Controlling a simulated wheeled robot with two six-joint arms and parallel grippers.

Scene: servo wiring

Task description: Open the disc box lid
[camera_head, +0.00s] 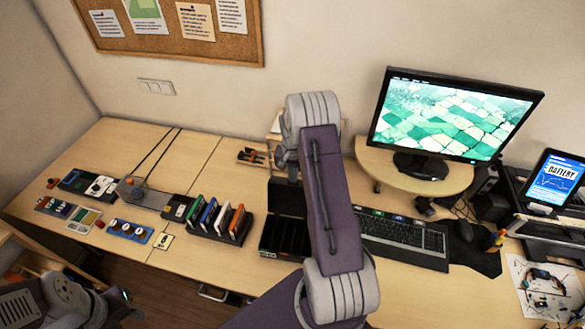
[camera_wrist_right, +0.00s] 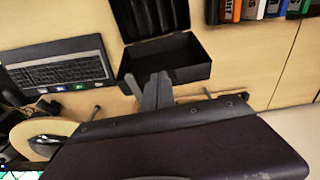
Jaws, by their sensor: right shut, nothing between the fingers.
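The black disc box (camera_head: 283,238) stands on the desk left of the keyboard, partly behind my right arm. Its lid (camera_head: 286,197) is open and tilted up at the back. In the right wrist view the box's slotted inside (camera_wrist_right: 150,14) is at the top, and the open lid (camera_wrist_right: 180,73) shows its hollow inner side. My right gripper (camera_wrist_right: 158,79) is shut and empty, its fingertips close to the lid's outer edge; I cannot tell whether they touch. In the head view my right arm hides its fingers. My left arm shows only at the bottom left, without its gripper.
A rack of coloured disc cases (camera_head: 221,220) stands left of the box. The keyboard (camera_head: 402,236) and a monitor on a round wooden stand (camera_head: 415,178) are to the right. Small devices (camera_head: 150,196) line the left desk. Bare desk (camera_head: 200,262) lies in front of the rack.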

